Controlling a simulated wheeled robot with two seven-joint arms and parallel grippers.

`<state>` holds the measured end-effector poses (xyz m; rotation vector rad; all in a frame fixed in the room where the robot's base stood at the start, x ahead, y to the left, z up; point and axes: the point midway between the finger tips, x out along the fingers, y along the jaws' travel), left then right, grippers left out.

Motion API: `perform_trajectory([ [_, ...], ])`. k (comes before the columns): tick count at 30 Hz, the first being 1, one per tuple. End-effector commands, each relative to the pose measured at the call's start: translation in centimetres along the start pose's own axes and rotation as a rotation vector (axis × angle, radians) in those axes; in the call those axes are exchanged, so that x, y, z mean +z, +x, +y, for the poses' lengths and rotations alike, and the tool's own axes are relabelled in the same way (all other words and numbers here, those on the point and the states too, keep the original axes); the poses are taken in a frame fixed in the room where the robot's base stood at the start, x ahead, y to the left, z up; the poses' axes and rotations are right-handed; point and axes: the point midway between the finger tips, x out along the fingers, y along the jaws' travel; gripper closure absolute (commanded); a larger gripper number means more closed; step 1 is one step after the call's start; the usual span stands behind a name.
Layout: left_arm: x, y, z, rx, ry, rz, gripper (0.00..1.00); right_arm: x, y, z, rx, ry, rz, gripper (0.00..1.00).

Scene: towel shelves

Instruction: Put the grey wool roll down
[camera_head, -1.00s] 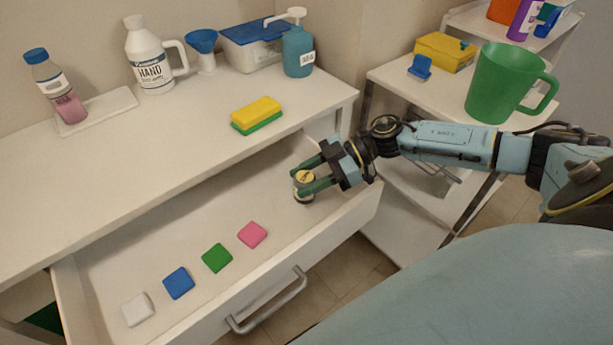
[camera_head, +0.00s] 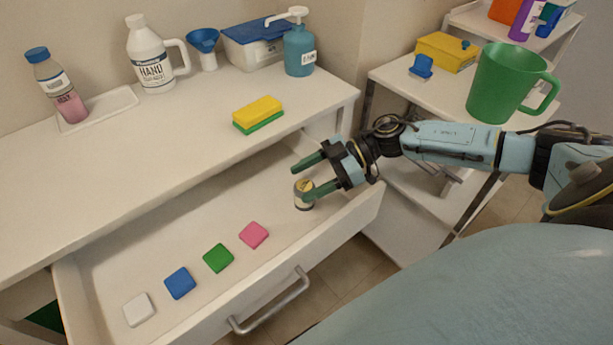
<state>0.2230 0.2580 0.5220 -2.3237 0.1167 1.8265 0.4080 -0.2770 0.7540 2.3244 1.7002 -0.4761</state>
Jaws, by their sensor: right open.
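A small upright cylinder (camera_head: 303,196), which looks like the wool roll, stands in the open drawer near its right end. It has a yellowish top with a dark mark and a pale side with a dark band. My right gripper (camera_head: 302,183) is open at it. One finger is beyond the roll and apart from it; the nearer finger is beside the roll, partly covering it, and I cannot tell if they touch. My left gripper is not in view.
The drawer (camera_head: 200,225) also holds white (camera_head: 139,310), blue (camera_head: 180,283), green (camera_head: 218,258) and pink (camera_head: 254,235) squares. A yellow-green sponge (camera_head: 258,114) lies on the counter above. A green mug (camera_head: 505,85) stands on the right cart.

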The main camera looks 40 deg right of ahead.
Motion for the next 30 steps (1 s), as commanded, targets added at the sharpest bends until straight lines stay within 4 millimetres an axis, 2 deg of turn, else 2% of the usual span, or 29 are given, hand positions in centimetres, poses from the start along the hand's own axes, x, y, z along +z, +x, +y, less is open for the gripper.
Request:
perform_trajectory([
  [1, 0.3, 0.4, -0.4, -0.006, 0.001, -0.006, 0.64, 0.2, -1.3, 0.1, 0.005, 0.006, -0.01, 0.36],
  [9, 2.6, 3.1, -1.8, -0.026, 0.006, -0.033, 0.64, -0.2, -7.6, 0.2, 0.009, -0.001, -0.005, 0.36],
  [15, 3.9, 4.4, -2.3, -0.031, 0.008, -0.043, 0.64, -0.2, -10.8, 0.2, 0.008, -0.005, -0.002, 0.36],
  [21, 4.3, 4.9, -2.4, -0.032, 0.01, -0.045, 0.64, -0.3, -11.9, 0.2, 0.008, -0.008, 0.002, 0.36],
  [30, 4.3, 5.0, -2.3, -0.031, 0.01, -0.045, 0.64, -0.3, -11.9, 0.3, 0.009, -0.009, 0.003, 0.36],
])
